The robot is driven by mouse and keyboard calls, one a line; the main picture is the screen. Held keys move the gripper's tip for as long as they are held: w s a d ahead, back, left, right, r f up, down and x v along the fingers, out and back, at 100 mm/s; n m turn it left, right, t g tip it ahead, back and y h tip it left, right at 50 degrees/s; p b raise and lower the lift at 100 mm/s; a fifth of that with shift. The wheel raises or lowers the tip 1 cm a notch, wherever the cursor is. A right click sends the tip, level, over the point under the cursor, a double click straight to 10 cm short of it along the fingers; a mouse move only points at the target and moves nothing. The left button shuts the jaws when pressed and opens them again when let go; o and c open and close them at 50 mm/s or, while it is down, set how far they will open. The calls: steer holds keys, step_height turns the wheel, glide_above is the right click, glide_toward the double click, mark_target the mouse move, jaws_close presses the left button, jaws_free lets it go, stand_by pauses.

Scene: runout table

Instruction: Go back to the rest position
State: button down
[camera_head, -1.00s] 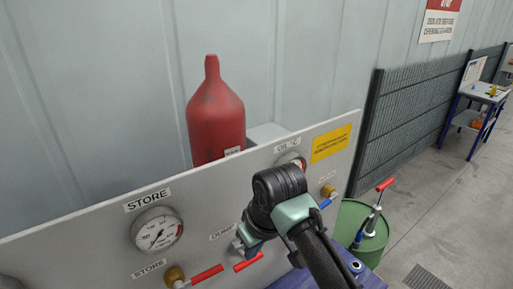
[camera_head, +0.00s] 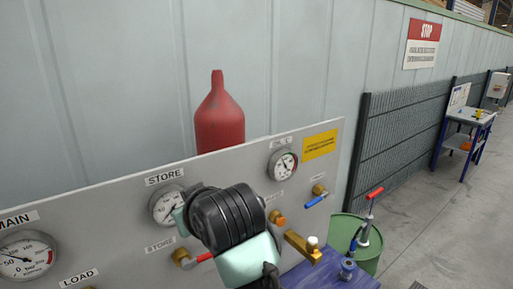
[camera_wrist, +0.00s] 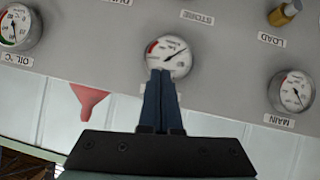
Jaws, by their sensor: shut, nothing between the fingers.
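My gripper (camera_wrist: 161,78) shows in the wrist view with its two dark fingers together and nothing between them. The fingertips overlap the lower edge of the STORE gauge (camera_wrist: 168,56) in that view; I cannot tell the distance. In the head view my arm is folded in front of the panel (camera_head: 110,215), covering part of the STORE gauge (camera_head: 165,206). The fingers are hidden behind the arm there.
The panel carries a MAIN gauge (camera_head: 24,256), an oil gauge (camera_head: 283,164), a blue-handled valve (camera_head: 317,199) and a partly hidden red handle (camera_head: 204,257). A red bottle (camera_head: 219,120) stands behind it. A green drum (camera_head: 362,238) stands at right; the floor (camera_head: 430,220) beyond is open.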

steer(key=s+d+r+m+t+y+b, duration=0.1)
steer(key=s+r+t+b, duration=0.3)
steer(key=r, duration=0.4)
steer(key=s+d+r+m+t+y+b, duration=0.1)
steer(key=s+d+r+t+b, duration=0.1)
steer(key=s+r+t, duration=0.35)
steer(key=s+d+r+m+t+h+b, duration=0.2)
steer(key=s+d+r+m+t+h, duration=0.3)
steer(key=s+d+r+t+h, duration=0.2)
steer(key=s+d+r, duration=0.2)
steer(key=s, duration=0.2)
steer(key=shift+d+m+t+h, duration=0.15)
steer(key=shift+m+t+h, duration=0.15)
steer(key=shift+m+t, duration=0.1)
steer(key=shift+w, duration=0.1)
